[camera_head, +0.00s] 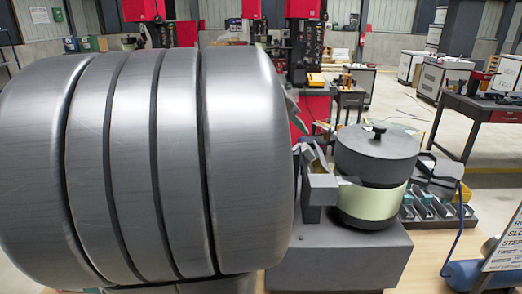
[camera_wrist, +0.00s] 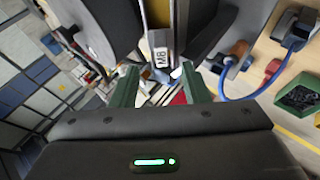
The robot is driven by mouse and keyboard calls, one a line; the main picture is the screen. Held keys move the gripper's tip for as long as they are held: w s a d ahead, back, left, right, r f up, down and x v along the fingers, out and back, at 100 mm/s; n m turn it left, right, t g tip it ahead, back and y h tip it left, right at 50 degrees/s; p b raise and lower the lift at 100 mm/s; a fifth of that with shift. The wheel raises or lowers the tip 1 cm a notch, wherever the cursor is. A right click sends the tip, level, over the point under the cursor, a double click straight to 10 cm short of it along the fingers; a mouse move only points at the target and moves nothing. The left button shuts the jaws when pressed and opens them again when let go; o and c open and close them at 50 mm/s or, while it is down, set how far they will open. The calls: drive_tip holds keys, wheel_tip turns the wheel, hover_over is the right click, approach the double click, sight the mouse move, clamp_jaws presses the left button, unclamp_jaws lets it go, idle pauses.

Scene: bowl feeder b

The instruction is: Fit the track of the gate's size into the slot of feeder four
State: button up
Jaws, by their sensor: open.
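In the head view a bowl feeder with a dark lidded bowl (camera_head: 375,155) and a pale green band (camera_head: 368,205) stands on a grey base (camera_head: 340,262). A grey bracket (camera_head: 320,188) sticks out at its left side. In the wrist view my gripper (camera_wrist: 160,90) is open, its two green fingers apart. A grey block marked M8 (camera_wrist: 160,58) shows just beyond and between the fingertips; I cannot tell whether it is the gate or a track, or whether they touch it. My gripper is hidden in the head view. Feeder four's number and slot cannot be made out.
A dark tray (camera_head: 408,222) with several grey-green pieces stands right of the feeder. A blue hose (camera_head: 457,230) and a white printed sign (camera_head: 505,245) are near the right edge. My arm blocks the head view's left half.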

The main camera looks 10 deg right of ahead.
sight(304, 148)
drive_tip(key=p+x, duration=0.1)
drive_tip(key=x, duration=0.5)
drive_tip(key=shift+s+d+f, duration=0.1)
drive_tip(key=shift+d+f, duration=0.1)
drive_tip(key=shift+f, duration=0.15)
clamp_jaws()
